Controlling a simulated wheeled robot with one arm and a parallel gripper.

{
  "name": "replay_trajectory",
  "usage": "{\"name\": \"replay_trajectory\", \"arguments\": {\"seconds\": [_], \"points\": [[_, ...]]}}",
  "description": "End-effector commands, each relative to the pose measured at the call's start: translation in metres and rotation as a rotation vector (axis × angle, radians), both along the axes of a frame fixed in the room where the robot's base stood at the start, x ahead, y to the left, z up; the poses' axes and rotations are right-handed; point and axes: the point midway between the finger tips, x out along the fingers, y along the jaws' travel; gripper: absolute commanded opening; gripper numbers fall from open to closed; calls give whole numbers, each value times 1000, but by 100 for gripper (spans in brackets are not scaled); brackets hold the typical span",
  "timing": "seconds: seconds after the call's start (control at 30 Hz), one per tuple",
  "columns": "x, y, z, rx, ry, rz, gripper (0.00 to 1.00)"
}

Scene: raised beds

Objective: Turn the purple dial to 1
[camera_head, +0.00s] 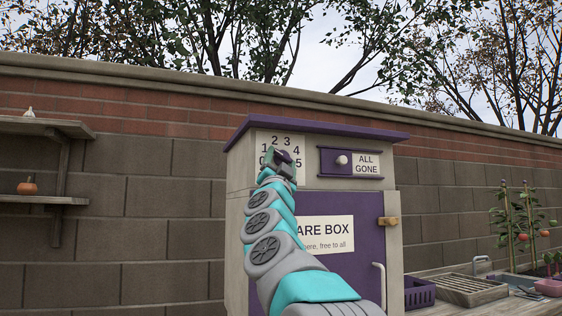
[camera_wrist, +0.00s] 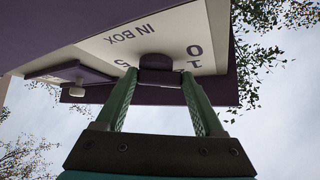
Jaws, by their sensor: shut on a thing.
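The purple dial (camera_wrist: 160,64) sits on a pale number plate on the front of a share box. My gripper (camera_wrist: 160,80) has its two green fingers closed on the dial's sides in the wrist view. In the head view, my gripper (camera_head: 279,157) is at the middle of the number plate (camera_head: 262,139) and covers most of the dial. The numbers 1, 2, 3 and 4 show around it, with the 0 and 5 lower down partly hidden. The wrist view shows the plate upside down, with 0, 1, 5 and "IN BOX". I cannot tell which number the dial points to.
A purple slider panel with a white knob (camera_head: 342,160) and an "ALL GONE" label is right of the plate. A purple door (camera_head: 367,235) with a wooden latch (camera_head: 388,222) is below. A purple crate (camera_head: 419,293) stands at right. Wall shelves (camera_head: 40,127) are at left.

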Motion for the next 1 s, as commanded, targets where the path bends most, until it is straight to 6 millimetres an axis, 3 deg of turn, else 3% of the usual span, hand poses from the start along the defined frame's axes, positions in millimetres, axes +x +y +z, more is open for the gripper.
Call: {"name": "replay_trajectory", "arguments": {"seconds": [0.07, 0.1, 0.37, 0.7, 1.0], "points": [[1, 0, -3, 1, 4, 0, 14], [1, 0, -3, 1, 4, 0, 71], [1, 0, -2, 0, 2, 0, 100], [-2, 1, -4, 0, 1, 0, 100], [-28, 7, -24, -1, 2, 2, 100]]}}
